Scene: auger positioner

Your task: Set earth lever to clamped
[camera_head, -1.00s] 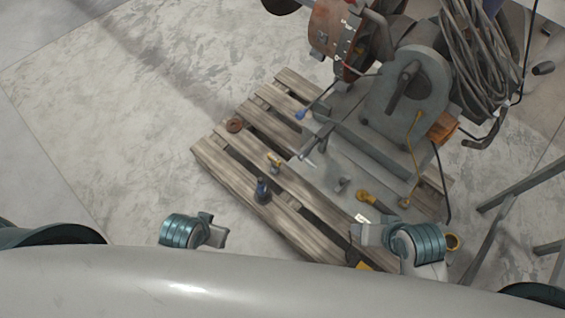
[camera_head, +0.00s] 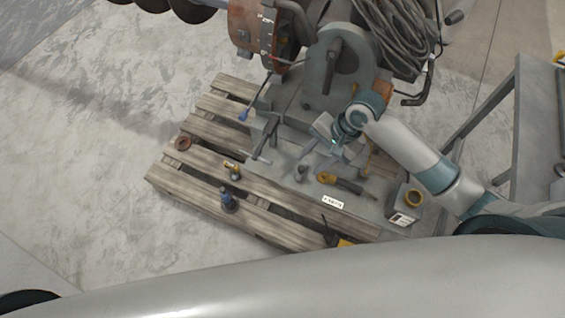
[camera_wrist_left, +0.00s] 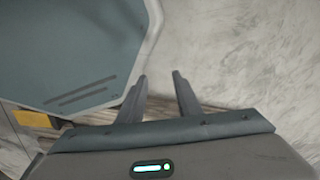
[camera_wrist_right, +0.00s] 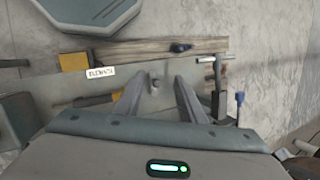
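My right gripper (camera_head: 318,152) is open and empty above the grey steel base plate (camera_head: 285,178). In the right wrist view its fingers (camera_wrist_right: 157,82) are apart, and a small grey lever or knob (camera_wrist_right: 155,76) shows between and beyond them. That small part stands on the plate in the head view (camera_head: 301,173), near a white label (camera_head: 333,202) too small to read surely. I cannot tell for certain which part is the earth lever. A yellow-ended dark handle (camera_head: 340,182) lies beside it. My left gripper (camera_wrist_left: 162,80) is open and empty, seen only in its wrist view.
The machine (camera_head: 338,65) with coiled cable stands behind the plate. A blue-tipped lever (camera_head: 245,114) and a T-shaped handle (camera_head: 262,153) are left of my right gripper. The wooden pallet (camera_head: 185,180) carries a blue fitting (camera_head: 228,200). A grey bench (camera_head: 540,120) stands at right.

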